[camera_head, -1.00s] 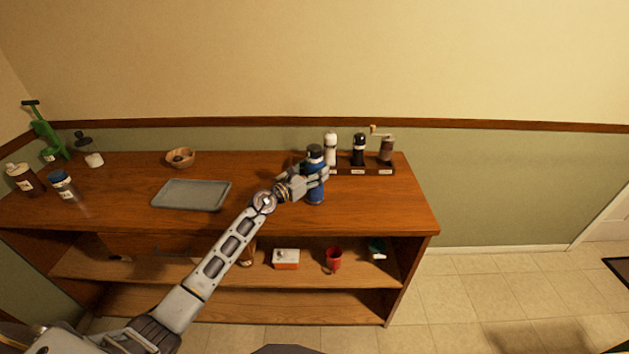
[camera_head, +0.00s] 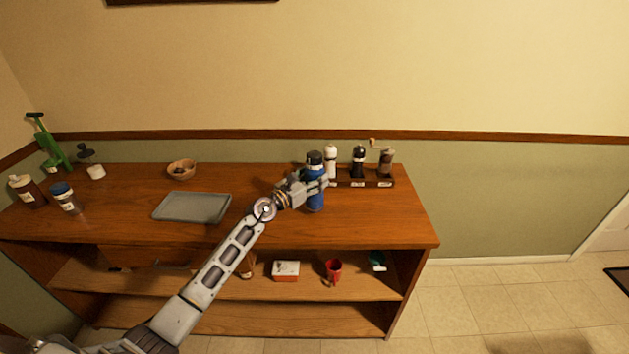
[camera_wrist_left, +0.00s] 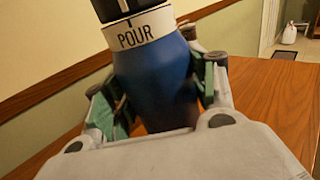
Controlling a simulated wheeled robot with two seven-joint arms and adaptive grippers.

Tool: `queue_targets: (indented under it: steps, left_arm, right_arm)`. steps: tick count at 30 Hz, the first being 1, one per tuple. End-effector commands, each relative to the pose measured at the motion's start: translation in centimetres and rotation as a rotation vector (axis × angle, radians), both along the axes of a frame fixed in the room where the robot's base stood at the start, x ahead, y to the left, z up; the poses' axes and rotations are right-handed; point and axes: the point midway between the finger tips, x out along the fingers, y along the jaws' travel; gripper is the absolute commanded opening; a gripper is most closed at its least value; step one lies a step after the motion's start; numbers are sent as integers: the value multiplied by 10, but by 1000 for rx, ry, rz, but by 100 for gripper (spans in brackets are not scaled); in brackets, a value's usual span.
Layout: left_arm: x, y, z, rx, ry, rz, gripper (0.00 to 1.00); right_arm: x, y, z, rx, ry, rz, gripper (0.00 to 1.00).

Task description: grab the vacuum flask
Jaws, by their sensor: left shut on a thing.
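The vacuum flask (camera_head: 315,202) is blue with a black top and a white band. It stands upright on the wooden counter in the head view, in front of the mill rack. In the left wrist view the flask (camera_wrist_left: 155,75) fills the middle, and its white band reads "POUR". My left gripper (camera_head: 318,184) is shut on the flask's body, with a finger on each side; the green-padded fingers (camera_wrist_left: 160,95) show in the left wrist view. The flask's lower part is hidden there by the gripper. My right gripper is not in view.
Close behind the flask, a dark rack (camera_head: 372,182) holds a white mill (camera_head: 331,160), a black mill (camera_head: 359,160) and a brown grinder (camera_head: 386,162). A grey tray (camera_head: 192,207) lies left of the gripper. A wooden bowl (camera_head: 182,169) stands further back.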

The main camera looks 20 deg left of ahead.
Motion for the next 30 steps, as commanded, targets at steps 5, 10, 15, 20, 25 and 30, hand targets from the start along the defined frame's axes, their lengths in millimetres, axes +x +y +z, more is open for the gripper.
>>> queue_targets:
  steps: [5,10,15,20,25,30]
  left_arm:
    - [0,0,27,0,-5,1,17]
    - [0,0,51,-2,-6,0,17]
    - [0,0,68,-1,-6,0,17]
    - [0,0,75,-1,-4,0,17]
    - [0,0,77,0,-3,0,17]
    - [0,0,77,0,-3,0,17]
  right_arm:
    - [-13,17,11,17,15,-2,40]
    - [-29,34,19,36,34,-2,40]
    - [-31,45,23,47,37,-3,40]
    - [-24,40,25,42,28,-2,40]
    - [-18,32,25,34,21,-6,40]
    - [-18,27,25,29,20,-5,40]
